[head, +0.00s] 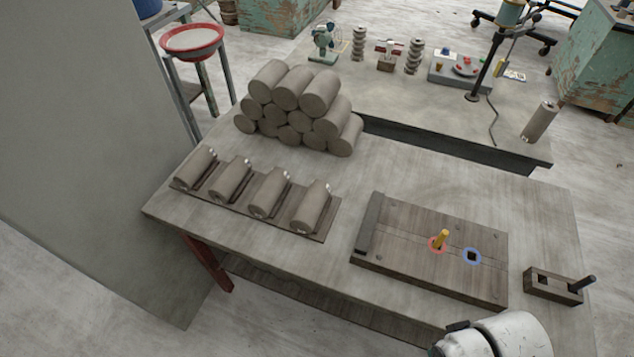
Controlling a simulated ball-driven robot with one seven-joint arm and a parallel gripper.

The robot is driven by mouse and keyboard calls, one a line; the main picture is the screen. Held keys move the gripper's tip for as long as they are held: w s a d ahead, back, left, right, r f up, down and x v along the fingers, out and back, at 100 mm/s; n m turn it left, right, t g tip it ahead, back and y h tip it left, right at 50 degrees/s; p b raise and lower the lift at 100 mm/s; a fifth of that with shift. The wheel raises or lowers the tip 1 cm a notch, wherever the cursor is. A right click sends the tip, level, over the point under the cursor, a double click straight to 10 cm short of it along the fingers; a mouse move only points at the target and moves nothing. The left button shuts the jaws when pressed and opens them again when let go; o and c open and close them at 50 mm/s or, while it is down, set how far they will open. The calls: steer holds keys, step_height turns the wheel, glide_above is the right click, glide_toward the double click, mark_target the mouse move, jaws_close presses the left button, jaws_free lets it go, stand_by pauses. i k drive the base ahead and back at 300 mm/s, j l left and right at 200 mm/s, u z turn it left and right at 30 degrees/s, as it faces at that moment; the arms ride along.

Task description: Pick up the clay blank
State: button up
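Several grey-brown clay cylinders (320,92) lie stacked in a pyramid at the back left of the wooden table. Several more clay cylinders (269,192) lie side by side, tilted, on a low dark rack (322,232) at the front left. One more grey cylinder (540,121) stands upright on the back table. I cannot tell which cylinder is the clay blank. A white rounded part of my arm (510,335) shows at the bottom right edge. My gripper is not in view.
The back table (410,105) holds small tools. A red basin (192,40) stands back left.

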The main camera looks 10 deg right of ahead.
mark_target(222, 190)
steer(key=i+u, duration=0.2)
steer(key=u, duration=0.2)
steer(key=i+u, duration=0.2)
steer(key=u, duration=0.2)
steer(key=i+l+u, duration=0.15)
steer(key=u, duration=0.25)
